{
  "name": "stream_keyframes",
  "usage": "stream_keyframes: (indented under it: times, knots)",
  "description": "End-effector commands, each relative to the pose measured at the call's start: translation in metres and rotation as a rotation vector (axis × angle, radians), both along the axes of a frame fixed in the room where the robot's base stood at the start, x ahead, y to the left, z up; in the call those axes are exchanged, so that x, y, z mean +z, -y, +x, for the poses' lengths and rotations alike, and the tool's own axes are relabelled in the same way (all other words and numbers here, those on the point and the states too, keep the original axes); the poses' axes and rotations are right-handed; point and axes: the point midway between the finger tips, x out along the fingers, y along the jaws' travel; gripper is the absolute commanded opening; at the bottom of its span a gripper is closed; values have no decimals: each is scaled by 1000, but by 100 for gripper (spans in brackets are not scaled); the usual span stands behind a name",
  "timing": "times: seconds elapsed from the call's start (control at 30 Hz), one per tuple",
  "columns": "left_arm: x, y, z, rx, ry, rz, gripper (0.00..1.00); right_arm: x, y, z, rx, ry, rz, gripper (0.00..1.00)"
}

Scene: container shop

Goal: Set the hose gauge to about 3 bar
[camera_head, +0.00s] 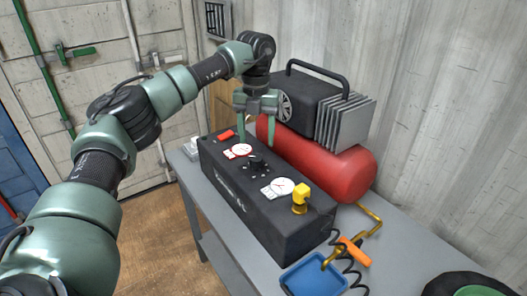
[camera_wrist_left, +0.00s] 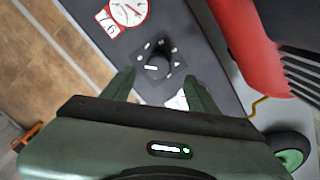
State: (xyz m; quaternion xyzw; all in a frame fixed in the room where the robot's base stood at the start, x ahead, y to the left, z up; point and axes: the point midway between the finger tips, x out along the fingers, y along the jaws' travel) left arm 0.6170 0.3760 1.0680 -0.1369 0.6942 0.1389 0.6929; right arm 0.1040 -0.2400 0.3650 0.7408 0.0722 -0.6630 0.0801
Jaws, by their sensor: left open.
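A black control box (camera_head: 232,184) lies on the grey bench. A dark regulator knob (camera_head: 258,166) with pale marks around it sits on its top between two dials. One dial is a red-rimmed gauge (camera_head: 241,151); the other is a white gauge (camera_head: 279,187) beside a yellow fitting (camera_head: 300,197). The needle readings are too small to tell. My left gripper (camera_head: 256,142) is open, pointing down above the knob. In the left wrist view the knob (camera_wrist_left: 158,66) shows just beyond and between the open fingertips (camera_wrist_left: 158,78), with no clear contact. The white gauge (camera_wrist_left: 178,101) is mostly hidden there.
A red compressor tank (camera_head: 335,170) with a black motor (camera_head: 305,102) and grey fins stands close behind the box. A red switch (camera_head: 225,135) is at its far end. A blue tray (camera_head: 312,277), coiled black hose and orange-handled tool (camera_head: 354,251) lie in front, right.

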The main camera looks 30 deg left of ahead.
Motion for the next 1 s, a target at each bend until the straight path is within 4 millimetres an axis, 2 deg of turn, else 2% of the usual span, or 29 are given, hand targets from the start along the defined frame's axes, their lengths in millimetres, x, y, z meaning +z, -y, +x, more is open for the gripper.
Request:
stream_keyframes:
  times: [0.13, 0.27, 0.47, 0.6, 0.73, 0.77, 0.97, 1.0]
  knots:
    - [-25, -1, -1, 0, -4, -1, 59, 4, 0, -21, 0, -28, 0, 36]
    - [-45, 0, -1, 0, -3, 0, 59, 7, -3, -30, -2, -40, 3, 36]
    - [-62, 0, -1, 1, -1, 0, 59, 9, -7, -22, -2, -30, 8, 36]
    - [-65, 0, -1, 1, -1, -1, 59, 10, -8, -13, -2, -16, 9, 36]
    - [-65, 0, -1, 1, 0, -1, 59, 10, -8, -11, -2, -14, 9, 36]
    - [-65, 0, -1, 1, 0, -1, 56, 10, -8, -12, -1, -14, 9, 36]
    - [-65, 0, -1, 1, 0, -1, 1, 10, -7, -12, -1, -16, 8, 36]
    - [-65, 0, -1, 1, 0, -1, 0, 10, -6, -13, 0, -16, 7, 36]
